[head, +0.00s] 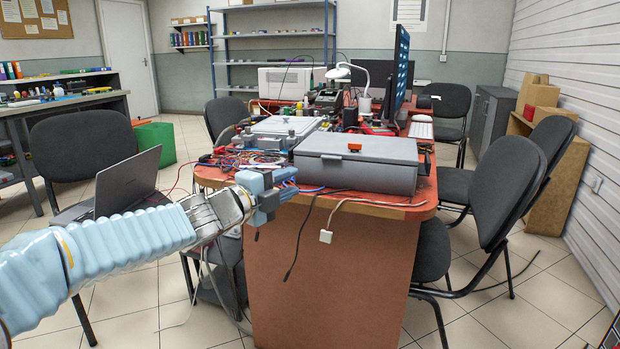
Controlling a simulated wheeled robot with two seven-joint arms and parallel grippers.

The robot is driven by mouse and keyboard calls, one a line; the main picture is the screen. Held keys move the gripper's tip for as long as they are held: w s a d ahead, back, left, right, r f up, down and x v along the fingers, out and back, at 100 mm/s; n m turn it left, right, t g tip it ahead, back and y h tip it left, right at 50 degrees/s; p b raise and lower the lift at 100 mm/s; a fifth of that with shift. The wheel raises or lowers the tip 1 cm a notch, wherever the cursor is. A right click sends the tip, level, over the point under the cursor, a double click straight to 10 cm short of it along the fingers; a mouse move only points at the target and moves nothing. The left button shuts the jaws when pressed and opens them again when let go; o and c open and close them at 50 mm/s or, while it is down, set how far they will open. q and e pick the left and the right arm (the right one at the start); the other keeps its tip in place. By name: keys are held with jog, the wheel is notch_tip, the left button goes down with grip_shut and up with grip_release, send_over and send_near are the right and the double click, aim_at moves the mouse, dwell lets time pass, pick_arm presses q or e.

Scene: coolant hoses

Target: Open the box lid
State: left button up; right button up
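A grey box (352,177) with a flat lid (358,147) sits near the front end of the red-topped table (419,207). My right gripper is not in view.
A second, lighter grey box (285,127) and tangled wires (235,158) lie left of and behind the box. Cables hang over the front edge. A monitor (398,70) and lamp stand farther back. Black chairs (505,190) flank the table; a laptop (125,182) rests at left.

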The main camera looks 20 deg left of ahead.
aim_at(329, 159)
pick_arm(q)
jog(key=x, duration=0.4)
jog(key=r+x, duration=0.1)
jog(key=x, duration=0.8)
jog(key=shift+w+a+r, duration=0.15)
jog(key=shift+a+r, duration=0.05)
grip_shut()
dwell(0.9)
